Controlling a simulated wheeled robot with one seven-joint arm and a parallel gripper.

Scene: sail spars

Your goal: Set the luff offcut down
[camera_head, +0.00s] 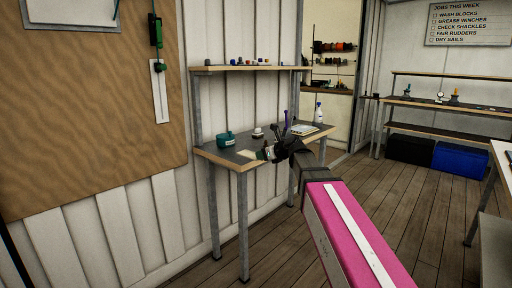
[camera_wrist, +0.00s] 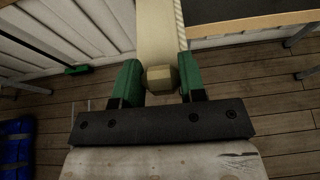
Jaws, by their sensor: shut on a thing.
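My gripper (camera_head: 267,153) reaches over the front part of the small wall bench (camera_head: 218,156) in the head view. In the wrist view its green fingers (camera_wrist: 160,72) are shut on the luff offcut (camera_wrist: 160,30). The offcut is a cream strip with a corded edge on its right, running away from the fingers. A beige faceted piece sits between the fingers. In the head view the offcut (camera_head: 249,154) shows as a small pale patch at the bench's front edge. I cannot tell whether it touches the bench top.
On the bench stand a teal round tin (camera_head: 226,139), a small white-and-dark item (camera_head: 258,133), a paper stack (camera_head: 303,129) and a spray bottle (camera_head: 318,112). A shelf (camera_head: 250,68) with small items hangs above. The bench's left front is bare. The plank floor is open on the right.

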